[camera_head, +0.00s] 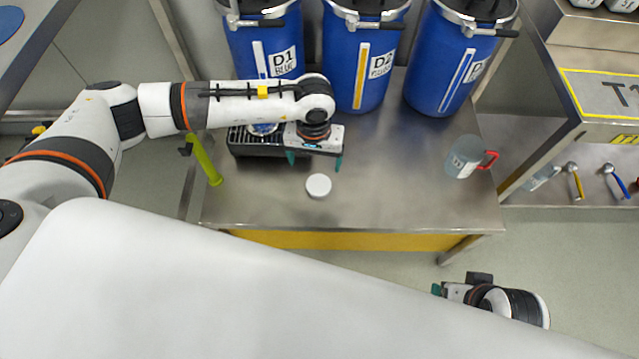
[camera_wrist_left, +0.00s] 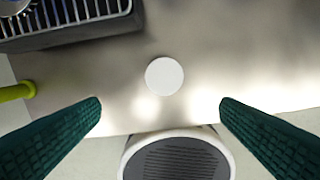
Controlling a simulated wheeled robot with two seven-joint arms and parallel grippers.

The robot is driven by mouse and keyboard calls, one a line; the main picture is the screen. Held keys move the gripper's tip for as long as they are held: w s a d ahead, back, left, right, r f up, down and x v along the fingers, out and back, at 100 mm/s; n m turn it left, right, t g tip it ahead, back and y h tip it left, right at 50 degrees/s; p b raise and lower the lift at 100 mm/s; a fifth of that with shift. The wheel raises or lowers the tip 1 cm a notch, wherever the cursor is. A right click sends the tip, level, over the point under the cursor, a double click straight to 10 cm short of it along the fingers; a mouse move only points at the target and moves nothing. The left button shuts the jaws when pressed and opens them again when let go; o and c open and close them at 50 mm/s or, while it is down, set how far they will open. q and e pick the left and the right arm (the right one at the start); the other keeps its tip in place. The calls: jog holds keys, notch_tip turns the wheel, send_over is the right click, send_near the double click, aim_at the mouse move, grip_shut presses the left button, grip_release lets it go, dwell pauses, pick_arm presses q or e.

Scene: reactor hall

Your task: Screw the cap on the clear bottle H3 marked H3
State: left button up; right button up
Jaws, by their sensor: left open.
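A white round cap (camera_head: 318,185) lies on the steel bench, apart from everything else. It also shows in the left wrist view (camera_wrist_left: 164,76), ahead of the fingers. My left gripper (camera_head: 314,160) is open and empty above the bench, just behind the cap in the head view. Its two green fingers stand wide apart. A round, bluish clear thing (camera_head: 263,129) stands on the black grated tray, mostly hidden by my left arm; I cannot tell whether it is bottle H3. No H3 mark is readable. My right gripper (camera_head: 440,290) is at the lower right, its fingers partly hidden.
The black grated tray (camera_head: 258,151) is on the bench (camera_head: 400,190). Blue drums, including D1 (camera_head: 275,45) and D2 (camera_head: 366,60), stand behind. A clear jug with a red handle (camera_head: 463,157) stands right. A yellow-green bar (camera_head: 206,160) is left. The middle right bench is clear.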

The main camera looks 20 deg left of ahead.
pick_arm(q)
jog(key=b, duration=0.1)
send_over(318, 185)
jog(key=f, duration=0.4)
jog(key=s+f, duration=0.1)
jog(key=f, duration=0.1)
jog(key=shift+a+f, duration=0.15)
jog(key=shift+f, duration=0.25)
pick_arm(e)
jog(key=shift+s, duration=0.15)
pick_arm(q)
jog(key=shift+w+f, duration=0.1)
jog(key=shift+f+b, duration=0.3)
jog(key=shift+f, duration=0.05)
jog(key=f, duration=0.1)
jog(key=w+f+b, duration=0.1)
jog(key=shift+d+f, duration=0.25)
jog(key=shift+f, duration=0.95)
pick_arm(e)
jog(key=shift+w+a+f+t, duration=0.2)
jog(key=shift+w+t, duration=0.15)
jog(key=shift+w, duration=0.2)
jog(key=shift+w+a+f+t, duration=0.1)
jog(key=shift+w+f+t, duration=0.05)
jog(key=shift+w+t, duration=0.3)
pick_arm(q)
jog(key=shift+c, duration=0.6)
jog(key=c, duration=0.9)
